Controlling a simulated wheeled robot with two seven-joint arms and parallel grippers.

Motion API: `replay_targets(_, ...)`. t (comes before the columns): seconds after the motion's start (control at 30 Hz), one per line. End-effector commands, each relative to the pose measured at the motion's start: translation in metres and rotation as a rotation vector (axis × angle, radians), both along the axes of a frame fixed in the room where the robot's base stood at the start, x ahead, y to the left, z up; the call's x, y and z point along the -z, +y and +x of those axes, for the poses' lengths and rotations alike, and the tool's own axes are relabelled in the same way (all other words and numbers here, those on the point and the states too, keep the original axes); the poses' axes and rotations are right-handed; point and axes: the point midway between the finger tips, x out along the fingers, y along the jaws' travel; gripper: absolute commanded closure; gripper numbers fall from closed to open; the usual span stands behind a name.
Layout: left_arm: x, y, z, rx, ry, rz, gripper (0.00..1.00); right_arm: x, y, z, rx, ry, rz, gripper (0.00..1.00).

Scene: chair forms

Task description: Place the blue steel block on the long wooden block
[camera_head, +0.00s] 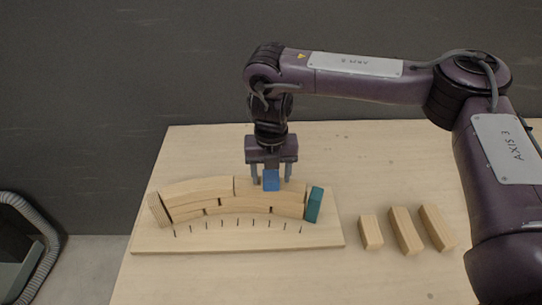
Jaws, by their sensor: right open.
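The blue steel block (271,180) sits on top of the curved wooden assembly, toward its right half, at the upper long wooden block (210,190). My right gripper (271,179) points straight down over it, one finger on each side of the blue block. Its fingers stand apart, with gaps visible beside the block. Whether the block's underside rests fully on the wood cannot be told from this view. My left gripper is not in view.
A teal block (314,205) stands at the assembly's right end on the wooden base board (240,244). A row of thin pegs lines the board's front. Three loose wooden blocks (404,230) lie to the right. The table behind the assembly is clear.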

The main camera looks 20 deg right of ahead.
Motion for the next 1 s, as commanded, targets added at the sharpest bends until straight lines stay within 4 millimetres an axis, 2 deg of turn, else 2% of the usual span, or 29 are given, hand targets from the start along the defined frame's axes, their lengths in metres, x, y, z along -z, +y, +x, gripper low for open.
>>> replay_targets(0.3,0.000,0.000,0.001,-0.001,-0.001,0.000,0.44,-0.062,0.000,0.002,-0.002,-0.008,-0.001,0.42)
replay_targets(0.5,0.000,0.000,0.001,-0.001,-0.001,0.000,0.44,-0.097,0.000,0.001,-0.001,-0.006,-0.002,0.42)
replay_targets(0.7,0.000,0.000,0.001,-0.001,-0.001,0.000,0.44,-0.113,0.000,0.000,0.000,-0.001,0.000,0.42)
replay_targets(1.0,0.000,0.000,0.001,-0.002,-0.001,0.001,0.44,-0.115,0.000,0.000,-0.001,0.000,0.000,0.42)
